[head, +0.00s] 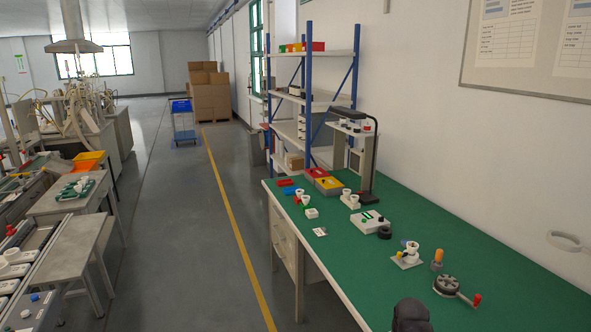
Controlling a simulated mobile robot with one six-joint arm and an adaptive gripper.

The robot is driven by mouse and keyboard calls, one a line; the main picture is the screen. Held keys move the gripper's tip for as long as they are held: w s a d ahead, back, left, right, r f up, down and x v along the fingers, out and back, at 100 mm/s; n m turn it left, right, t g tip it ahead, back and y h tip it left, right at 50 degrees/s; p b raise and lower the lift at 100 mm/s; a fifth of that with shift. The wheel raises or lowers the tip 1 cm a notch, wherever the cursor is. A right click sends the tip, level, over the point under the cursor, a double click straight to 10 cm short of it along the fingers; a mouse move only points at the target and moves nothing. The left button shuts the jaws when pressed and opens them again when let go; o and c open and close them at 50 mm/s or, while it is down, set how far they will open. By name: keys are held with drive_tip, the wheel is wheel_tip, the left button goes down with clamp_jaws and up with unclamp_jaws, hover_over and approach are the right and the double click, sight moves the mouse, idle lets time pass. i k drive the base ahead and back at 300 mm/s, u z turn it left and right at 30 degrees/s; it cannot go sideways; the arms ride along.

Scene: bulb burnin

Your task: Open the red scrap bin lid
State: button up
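A small red box (316,173) sits at the far end of the green-topped bench (450,240), and it may be the red scrap bin. Its top looks closed, but it is too small to tell for sure. A yellow box (329,185) with a dark patch on top stands right beside it, nearer to me. A dark rounded part (410,316) at the bottom edge looks like the end of my arm. It is far from the red box, at the near end of the bench. Its fingers do not show, so I cannot tell whether my gripper is open.
White sockets, a white tester (368,222) and a round device with a red-knobbed crank (449,286) stand along the bench. A shelf rack (310,100) stands beyond. The grey aisle (180,240) left of the bench is clear.

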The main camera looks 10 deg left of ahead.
sight(316, 172)
drive_tip(key=u, duration=0.4)
drive_tip(key=i, duration=0.6)
drive_tip(key=u, duration=0.8)
drive_tip(key=i, duration=2.35)
drive_tip(key=z, duration=1)
drive_tip(key=i, duration=0.7)
drive_tip(key=z, duration=0.4)
